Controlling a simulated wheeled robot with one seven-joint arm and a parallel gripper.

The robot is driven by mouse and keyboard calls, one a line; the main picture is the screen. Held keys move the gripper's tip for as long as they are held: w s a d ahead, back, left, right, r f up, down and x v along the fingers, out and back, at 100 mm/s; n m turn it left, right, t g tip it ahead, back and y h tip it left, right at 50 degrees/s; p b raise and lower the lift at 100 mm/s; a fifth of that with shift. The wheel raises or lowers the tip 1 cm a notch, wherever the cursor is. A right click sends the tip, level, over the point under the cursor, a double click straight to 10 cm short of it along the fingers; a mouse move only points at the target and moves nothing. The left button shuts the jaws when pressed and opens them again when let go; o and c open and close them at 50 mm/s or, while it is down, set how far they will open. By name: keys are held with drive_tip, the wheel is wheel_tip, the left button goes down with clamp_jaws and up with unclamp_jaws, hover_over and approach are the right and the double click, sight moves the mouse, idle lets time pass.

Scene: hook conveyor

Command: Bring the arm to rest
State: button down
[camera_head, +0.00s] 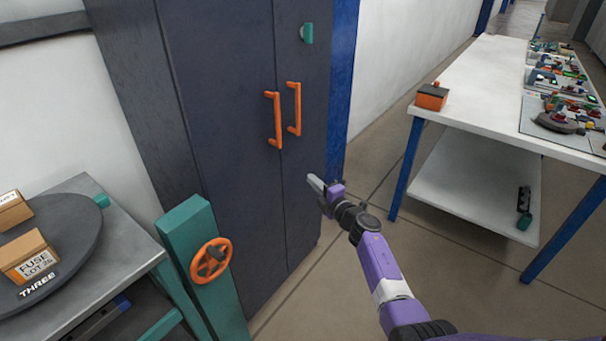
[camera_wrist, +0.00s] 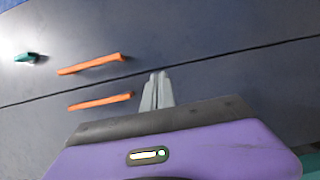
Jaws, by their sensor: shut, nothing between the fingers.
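My purple arm reaches up from the lower right in the head view. My gripper (camera_head: 316,184) is in front of the dark cabinet (camera_head: 225,120), to the right of and below its two orange handles (camera_head: 274,119). In the wrist view my gripper (camera_wrist: 157,78) has its grey fingers together with nothing between them. They point at the dark cabinet doors (camera_wrist: 220,60). The orange handles (camera_wrist: 92,64) lie to the left of the fingertips, apart from them. The cabinet doors look shut.
A teal post with an orange handwheel (camera_head: 211,259) stands at the cabinet's front left. A grey turntable (camera_head: 70,235) with boxes is at the left. A white table (camera_head: 470,95) with an orange box (camera_head: 431,97) and several small items stands right. Floor between cabinet and table is clear.

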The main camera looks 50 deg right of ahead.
drive_tip(key=shift+s, duration=0.25)
drive_tip(key=s+a+r+m+t+h, duration=0.1)
drive_tip(key=s+a+r+m+h, duration=0.15)
drive_tip(key=r+m, duration=0.35)
drive_tip(key=s+a+m+y, duration=0.1)
drive_tip(key=s+a+m, duration=0.3)
drive_tip(key=s+a, duration=0.6)
drive_tip(key=s+a+m, duration=0.3)
drive_tip(key=s+a, duration=0.4)
drive_tip(key=a, duration=0.6)
drive_tip(key=s+a+r+g+y, duration=0.1)
drive_tip(key=s+a+y, duration=0.2)
drive_tip(key=s+a, duration=0.5)
drive_tip(key=s+a+r+m+g+y, duration=0.1)
drive_tip(key=s+a+y, duration=0.3)
drive_tip(key=s+a, duration=0.4)
drive_tip(key=s+r+g, duration=0.1)
drive_tip(key=s, duration=0.4)
drive_tip(key=shift+s+a, duration=0.35)
drive_tip(key=shift+a, duration=0.05)
